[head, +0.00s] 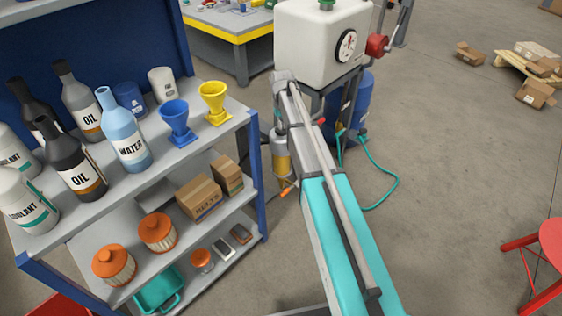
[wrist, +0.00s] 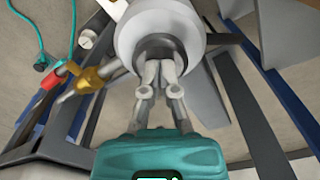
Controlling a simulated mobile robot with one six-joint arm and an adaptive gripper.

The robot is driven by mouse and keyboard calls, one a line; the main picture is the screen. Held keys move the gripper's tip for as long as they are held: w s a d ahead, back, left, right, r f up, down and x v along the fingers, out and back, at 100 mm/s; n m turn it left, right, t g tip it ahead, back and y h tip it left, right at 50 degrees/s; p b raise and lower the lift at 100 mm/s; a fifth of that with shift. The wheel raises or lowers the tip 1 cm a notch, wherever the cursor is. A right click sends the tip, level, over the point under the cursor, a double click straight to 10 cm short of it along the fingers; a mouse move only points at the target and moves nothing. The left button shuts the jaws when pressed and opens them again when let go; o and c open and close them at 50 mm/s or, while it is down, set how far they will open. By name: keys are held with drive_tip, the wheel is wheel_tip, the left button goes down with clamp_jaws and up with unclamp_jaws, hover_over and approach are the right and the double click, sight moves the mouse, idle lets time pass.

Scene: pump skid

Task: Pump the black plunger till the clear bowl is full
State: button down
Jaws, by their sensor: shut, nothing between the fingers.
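In the wrist view my gripper (wrist: 160,72) is shut and empty. Its fingertips are over a dark round part (wrist: 158,46) set in the middle of a pale cylindrical body (wrist: 195,28). This dark part looks like the black plunger; the fingers cover part of it, and I cannot tell whether they touch it. In the head view a small canister (head: 281,160) with amber colour in its lower part hangs left of my arm, below the white tank. It may be the clear bowl; its exact level is too small to read. My gripper is hidden in the head view.
The white tank (head: 318,42) with a round gauge stands at the top. A brass fitting (wrist: 92,78) and a red part (wrist: 50,82) lie left of the cylinder. A teal hose (head: 388,186) loops on the floor. A loaded shelf (head: 215,143) stands left; open floor lies right.

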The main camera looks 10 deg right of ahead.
drive_tip(key=shift+f, duration=0.25)
drive_tip(key=shift+r, duration=0.15)
drive_tip(key=shift+r+p, duration=2.05)
wheel_tip(320, 180, up, 6)
drive_tip(key=p, duration=0.6)
drive_tip(key=shift+s, duration=0.1)
drive_tip(key=s+m, duration=0.1)
drive_tip(key=s, duration=3)
drive_tip(key=shift+a+r, duration=0.15)
drive_tip(key=shift+r, duration=0.05)
